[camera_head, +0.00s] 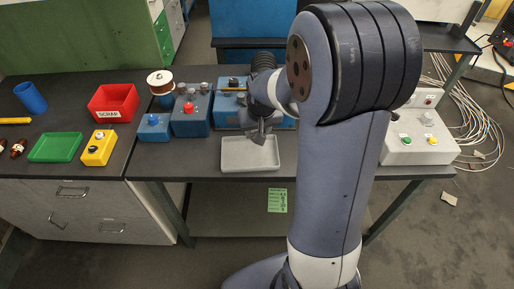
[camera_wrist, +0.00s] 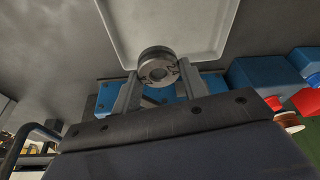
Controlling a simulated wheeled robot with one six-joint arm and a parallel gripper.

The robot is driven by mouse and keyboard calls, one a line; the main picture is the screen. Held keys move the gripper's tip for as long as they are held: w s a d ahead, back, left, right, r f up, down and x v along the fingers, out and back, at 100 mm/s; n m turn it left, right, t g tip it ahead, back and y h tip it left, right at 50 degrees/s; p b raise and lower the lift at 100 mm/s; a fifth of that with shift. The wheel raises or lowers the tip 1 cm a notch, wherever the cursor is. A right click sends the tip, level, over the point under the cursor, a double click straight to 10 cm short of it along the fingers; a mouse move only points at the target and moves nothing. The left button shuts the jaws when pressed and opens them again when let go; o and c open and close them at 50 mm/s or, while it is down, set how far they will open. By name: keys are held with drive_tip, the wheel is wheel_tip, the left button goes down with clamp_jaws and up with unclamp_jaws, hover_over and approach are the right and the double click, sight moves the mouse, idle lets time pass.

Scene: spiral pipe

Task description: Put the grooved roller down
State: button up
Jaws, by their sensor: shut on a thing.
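My gripper (camera_wrist: 158,82) is shut on the grooved roller (camera_wrist: 157,63), a dark grey metal ring-shaped piece with a central hole, held between the two fingertips in the wrist view. In the head view my gripper (camera_head: 260,137) hangs just over the back edge of a shallow pale grey tray (camera_head: 234,165) on the dark bench. The roller cannot be made out clearly there. The tray (camera_wrist: 210,52) also shows beyond the roller in the wrist view, and its visible floor is empty. Whether the roller touches the tray cannot be told.
Behind the tray stands a blue machine (camera_head: 226,113). Further left are a red scrap bin (camera_head: 113,102), green tray (camera_head: 55,147) and yellow button box (camera_head: 98,148).

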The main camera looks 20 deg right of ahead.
sight(257, 152)
wheel_tip(257, 152, down, 8)
drive_tip(key=shift+r, duration=0.2)
drive_tip(key=shift+f, duration=0.1)
drive_tip(key=o, duration=1)
drive_tip(key=shift+c, duration=0.2)
drive_tip(key=shift+r, duration=0.45)
drive_tip(key=v, duration=1.1)
drive_tip(key=shift+s+r, duration=0.15)
